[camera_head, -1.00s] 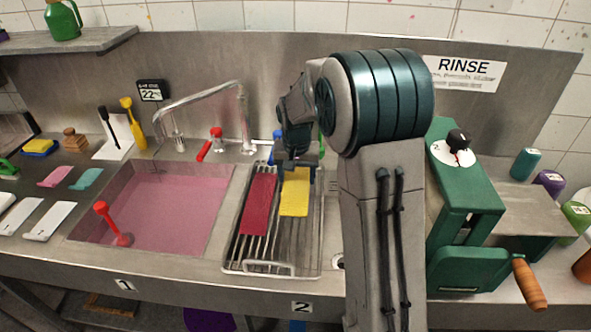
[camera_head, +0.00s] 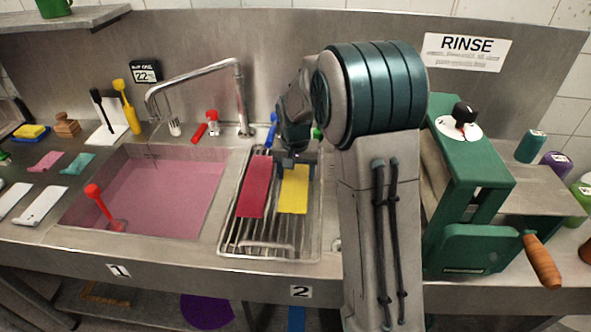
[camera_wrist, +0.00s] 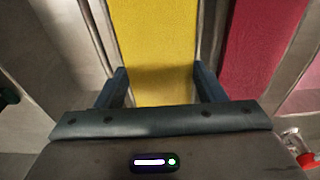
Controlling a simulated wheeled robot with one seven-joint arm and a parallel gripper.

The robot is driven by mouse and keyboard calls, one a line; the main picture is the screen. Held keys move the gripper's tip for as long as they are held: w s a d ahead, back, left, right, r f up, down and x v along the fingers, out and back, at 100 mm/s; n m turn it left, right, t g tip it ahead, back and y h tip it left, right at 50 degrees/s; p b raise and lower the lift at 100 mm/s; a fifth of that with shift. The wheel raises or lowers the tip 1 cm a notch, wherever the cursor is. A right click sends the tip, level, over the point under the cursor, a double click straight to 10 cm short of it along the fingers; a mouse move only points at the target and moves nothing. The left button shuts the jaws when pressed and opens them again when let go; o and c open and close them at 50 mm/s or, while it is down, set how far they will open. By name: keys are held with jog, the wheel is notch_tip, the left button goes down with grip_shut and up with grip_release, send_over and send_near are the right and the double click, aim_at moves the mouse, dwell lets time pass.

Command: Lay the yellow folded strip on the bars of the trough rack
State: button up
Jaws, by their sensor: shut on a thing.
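The yellow folded strip (camera_head: 293,190) is over the right part of the trough rack (camera_head: 268,250), its length roughly along the bars. My gripper (camera_head: 296,163) is at the strip's far end, pointing down. In the wrist view, the yellow strip (camera_wrist: 158,40) runs between the two dark fingers of my gripper (camera_wrist: 161,86), which is shut on it. The strip looks low and flat, but I cannot tell whether it touches the bars. A dark red strip (camera_head: 255,187) lies on the rack just left of it, with a narrow gap between them.
A basin of pink liquid (camera_head: 150,195) with a red-handled tool (camera_head: 101,203) is left of the rack. A faucet (camera_head: 195,75) rises behind. A green wringer with a crank (camera_head: 470,190) stands right of my arm. The rack's near bars are bare.

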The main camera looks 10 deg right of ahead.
jog(key=shift+f, duration=0.5)
jog(key=o, duration=1.1)
jog(key=shift+r, duration=0.1)
notch_tip(320, 180, up, 13)
jog(key=s, duration=0.1)
jog(key=s+f+n, duration=0.1)
jog(key=s, duration=0.7)
jog(key=s+f+n+t, duration=0.1)
jog(key=s, duration=0.8)
jog(key=s+f+n+b, duration=0.1)
jog(key=s, duration=0.8)
jog(key=shift+s+f+n+t, duration=0.15)
jog(key=shift+f+n+t, duration=0.15)
jog(key=shift+f, duration=0.05)
